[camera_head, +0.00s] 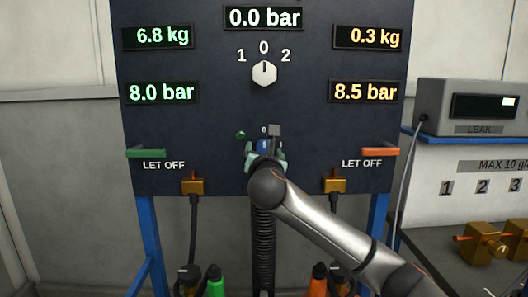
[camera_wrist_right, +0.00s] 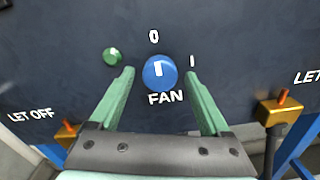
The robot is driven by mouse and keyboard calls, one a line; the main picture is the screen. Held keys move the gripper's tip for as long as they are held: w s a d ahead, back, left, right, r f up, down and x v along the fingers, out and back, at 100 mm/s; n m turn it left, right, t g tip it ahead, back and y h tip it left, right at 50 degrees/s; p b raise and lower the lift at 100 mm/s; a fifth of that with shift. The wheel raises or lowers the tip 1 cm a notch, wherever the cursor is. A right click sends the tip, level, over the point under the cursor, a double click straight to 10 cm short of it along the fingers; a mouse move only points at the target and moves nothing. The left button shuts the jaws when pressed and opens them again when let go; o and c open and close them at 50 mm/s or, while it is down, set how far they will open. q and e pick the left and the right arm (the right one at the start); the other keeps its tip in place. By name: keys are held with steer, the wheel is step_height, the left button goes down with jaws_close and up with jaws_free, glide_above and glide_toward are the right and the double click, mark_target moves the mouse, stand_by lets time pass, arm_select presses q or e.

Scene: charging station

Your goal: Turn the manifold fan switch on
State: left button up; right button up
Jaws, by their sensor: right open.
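The fan switch is a round blue knob (camera_wrist_right: 160,79) on the dark panel, above the word FAN in the right wrist view. Its white mark is upright, toward the 0, with the 1 to its right. My right gripper (camera_wrist_right: 159,72) is open, one green finger on each side of the knob. I cannot tell whether the fingers touch it. In the head view my right gripper (camera_head: 264,153) is at the panel's lower middle and hides most of the knob. My left gripper is not in view.
A small green button or lamp (camera_wrist_right: 113,56) is just left of the left finger. A white selector knob (camera_head: 264,73) sits higher on the panel (camera_head: 210,60). Green (camera_head: 147,153) and red (camera_head: 382,152) LET OFF levers flank my arm. A LEAK box (camera_head: 474,107) stands at right.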

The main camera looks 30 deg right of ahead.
steer(key=shift+w+d, duration=0.3)
steer(key=shift+w, duration=0.2)
steer(key=shift+c, duration=0.4)
jaws_close()
